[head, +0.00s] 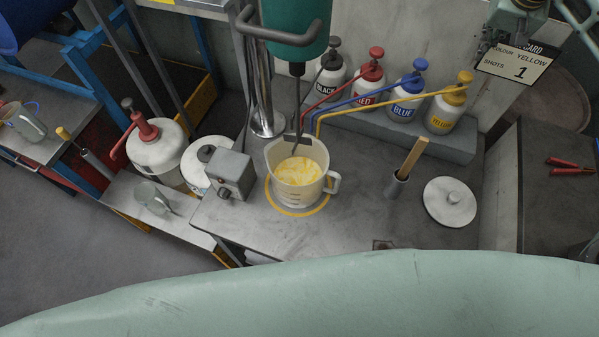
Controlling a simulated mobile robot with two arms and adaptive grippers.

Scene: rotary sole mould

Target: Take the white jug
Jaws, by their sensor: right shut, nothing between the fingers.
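The white jug (289,194) stands upright inside a yellow ring on the grey bench, with its handle to the right. It holds a pale liquid with yellow swirls. A stirrer shaft (296,112) comes down from a green mixer head (290,45) into the jug. My right gripper (487,46) is at the upper right, in front of the job card's left edge. It is shut and empty, well apart from the jug; its fingers are small and dark here. My left gripper is not in view.
Black, red, blue and yellow pump bottles (407,100) stand behind the jug; coloured spouts reach towards it. A grey control box (232,174) is close left. A stick holder (397,186) and round lid (449,203) are right. The job card (520,62) reads yellow, 1 shot. The bench front is mostly clear.

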